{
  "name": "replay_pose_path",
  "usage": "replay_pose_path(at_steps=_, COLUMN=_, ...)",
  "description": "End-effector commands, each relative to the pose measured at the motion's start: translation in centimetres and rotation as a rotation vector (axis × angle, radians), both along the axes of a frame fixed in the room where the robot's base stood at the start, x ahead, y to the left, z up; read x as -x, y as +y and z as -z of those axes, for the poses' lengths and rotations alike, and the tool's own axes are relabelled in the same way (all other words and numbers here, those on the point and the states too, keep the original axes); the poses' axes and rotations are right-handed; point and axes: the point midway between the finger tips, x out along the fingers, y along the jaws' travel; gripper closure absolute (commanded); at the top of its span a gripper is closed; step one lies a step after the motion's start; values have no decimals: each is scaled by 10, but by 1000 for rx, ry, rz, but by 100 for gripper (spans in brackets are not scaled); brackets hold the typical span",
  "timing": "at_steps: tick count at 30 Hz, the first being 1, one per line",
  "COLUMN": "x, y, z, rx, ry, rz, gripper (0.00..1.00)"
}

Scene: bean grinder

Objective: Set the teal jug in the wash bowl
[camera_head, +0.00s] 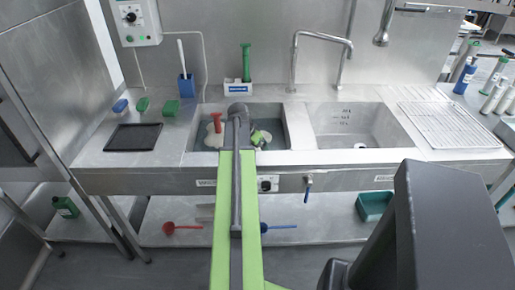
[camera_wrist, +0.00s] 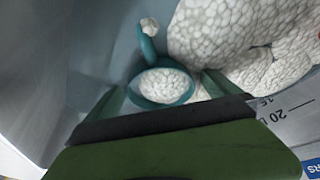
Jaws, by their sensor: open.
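In the wrist view a teal, round-rimmed vessel that looks like the jug (camera_wrist: 134,88) has white foam inside its rim. A teal handle-like part with foam on its end sticks up behind it. My open gripper (camera_wrist: 168,88) has one green finger on each side of it; whether they touch it I cannot tell. In the head view my gripper (camera_head: 257,137) is low in the left sink basin (camera_head: 299,128), which holds water and foam. The jug is not clear there, hidden by my arm. I cannot tell which basin is the wash bowl.
A red-handled tool (camera_head: 216,122) stands in the left basin. The right basin (camera_head: 345,125) looks empty. A ribbed drainboard (camera_head: 448,125) lies right of it, and a black tray (camera_head: 133,137) lies left. A faucet (camera_head: 320,38) rises behind the basins.

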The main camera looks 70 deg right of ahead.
Motion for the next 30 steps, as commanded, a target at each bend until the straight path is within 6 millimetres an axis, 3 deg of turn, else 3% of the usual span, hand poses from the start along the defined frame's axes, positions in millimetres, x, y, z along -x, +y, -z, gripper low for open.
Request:
replay_pose_path(at_steps=1, x=-1, y=4, z=-19, rx=0, ry=0, rz=-1, gripper=0)
replay_pose_path(at_steps=6, x=-8, y=19, z=-58, rx=0, ry=0, rz=-3, gripper=0)
replay_pose_path(at_steps=12, x=-14, y=33, z=-92, rx=0, ry=1, rz=-2, gripper=0)
replay_pose_path(at_steps=30, x=-16, y=36, z=-95, rx=0, ry=1, rz=-2, gripper=0)
